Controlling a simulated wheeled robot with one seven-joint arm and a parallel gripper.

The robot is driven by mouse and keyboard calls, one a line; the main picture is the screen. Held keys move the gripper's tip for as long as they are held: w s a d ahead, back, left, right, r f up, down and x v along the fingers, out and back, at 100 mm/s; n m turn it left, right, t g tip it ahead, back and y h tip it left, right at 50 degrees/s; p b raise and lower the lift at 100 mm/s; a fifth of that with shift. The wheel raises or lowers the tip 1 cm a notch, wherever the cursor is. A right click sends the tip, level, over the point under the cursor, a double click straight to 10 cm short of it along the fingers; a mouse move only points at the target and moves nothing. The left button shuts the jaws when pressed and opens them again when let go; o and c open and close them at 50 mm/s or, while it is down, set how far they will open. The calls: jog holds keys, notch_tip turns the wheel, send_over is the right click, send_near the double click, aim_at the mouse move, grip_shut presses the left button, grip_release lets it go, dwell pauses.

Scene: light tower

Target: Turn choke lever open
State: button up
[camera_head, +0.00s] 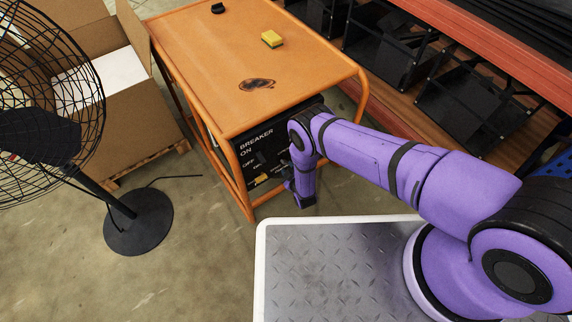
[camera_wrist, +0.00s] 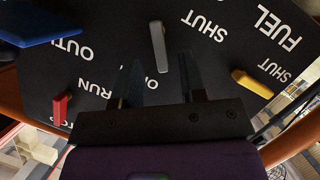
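The black control panel (camera_head: 258,158) is on the near side of an orange cart. In the wrist view the panel (camera_wrist: 105,25) is upside down, with a grey lever (camera_wrist: 158,47), a blue one (camera_wrist: 40,28), a red one (camera_wrist: 60,109) and a yellow one (camera_wrist: 252,84). No label reading choke is visible, so I cannot tell for certain which lever is the choke. My gripper (camera_wrist: 160,80) is open, its two fingers apart with nothing between the tips that I can see held. The grey lever's free end points into the gap; contact cannot be told.
The orange cart (camera_head: 215,55) bears a yellow sponge (camera_head: 272,39). A black fan (camera_head: 138,220) and a cardboard box (camera_head: 130,120) stand at left. Shelves with black bins (camera_head: 385,55) stand at right. Cart rails (camera_head: 243,190) run close beside the panel. Some floor is free in front.

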aim_at(286, 164)
jog(key=shift+x, duration=1.8)
grip_shut()
